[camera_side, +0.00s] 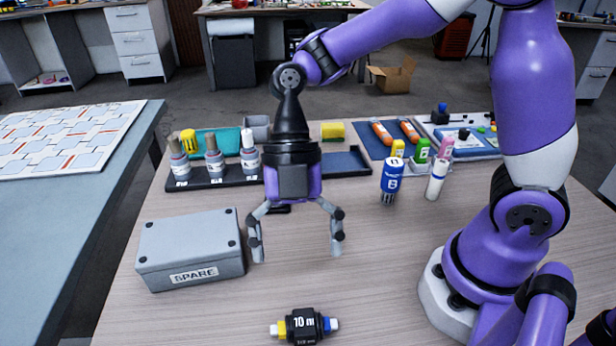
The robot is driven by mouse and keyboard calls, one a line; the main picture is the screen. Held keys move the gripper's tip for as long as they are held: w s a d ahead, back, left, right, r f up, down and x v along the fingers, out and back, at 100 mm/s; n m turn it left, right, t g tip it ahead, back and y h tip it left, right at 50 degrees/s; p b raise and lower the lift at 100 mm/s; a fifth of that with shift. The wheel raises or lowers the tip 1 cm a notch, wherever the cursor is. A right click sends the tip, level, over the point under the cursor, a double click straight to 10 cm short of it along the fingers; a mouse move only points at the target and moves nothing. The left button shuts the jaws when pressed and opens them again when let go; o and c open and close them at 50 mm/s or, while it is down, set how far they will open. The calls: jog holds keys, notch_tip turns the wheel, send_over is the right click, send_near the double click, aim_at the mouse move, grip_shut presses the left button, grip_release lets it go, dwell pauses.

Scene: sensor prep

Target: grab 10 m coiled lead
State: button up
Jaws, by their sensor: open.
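The 10 m coiled lead (303,325) is a small black coil marked "10 m" with a yellow end on the left and a blue end on the right, both tipped in pale grey. It lies on the wooden table (385,270) near the front edge of the picture. My gripper (297,255) points down with its two grey fingers spread wide and nothing between them. It is above the table, behind the lead in the picture and apart from it.
A grey box labelled "SPARE" (191,250) stands left of my gripper. A dark rack (222,178) with several bottles is behind it. A blue-and-white container (391,180) and a white tube (436,180) stand to the right. The table around the lead is clear.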

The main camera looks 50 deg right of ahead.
send_over(304, 321)
jog(key=w+d, duration=0.2)
jog(key=shift+n, duration=0.3)
jog(key=f, duration=0.4)
jog(key=shift+s+a+f, duration=0.1)
jog(key=shift+a, duration=0.15)
jog(key=x, duration=0.5)
jog(key=shift+s+d+f, duration=0.1)
jog(key=shift+f, duration=0.3)
jog(key=c, duration=1)
